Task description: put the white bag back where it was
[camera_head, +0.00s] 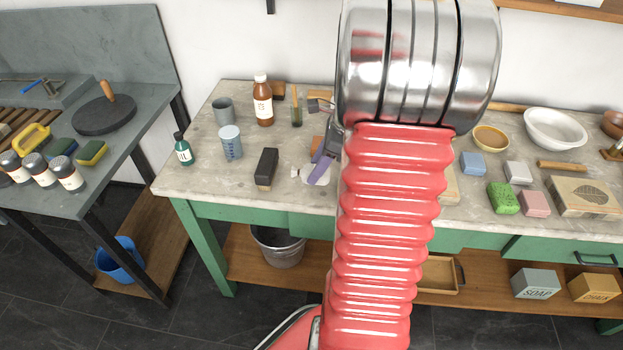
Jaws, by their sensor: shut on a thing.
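The white bag (326,178) shows as a small pale lump over the green-framed table, just left of my red arm. My gripper (319,169) shows only in part, as purple-grey finger pieces against the bag. It is shut on the bag. The rest of the gripper and part of the bag are hidden behind my arm. I cannot tell whether the bag touches the tabletop.
On the table (205,179), a black block (266,168), a grey-blue cup (231,143), a green bottle (183,150) and a brown bottle (263,104) stand to the left. A green sponge (502,197) and pink block (535,203) lie right. Bare tabletop shows around the black block.

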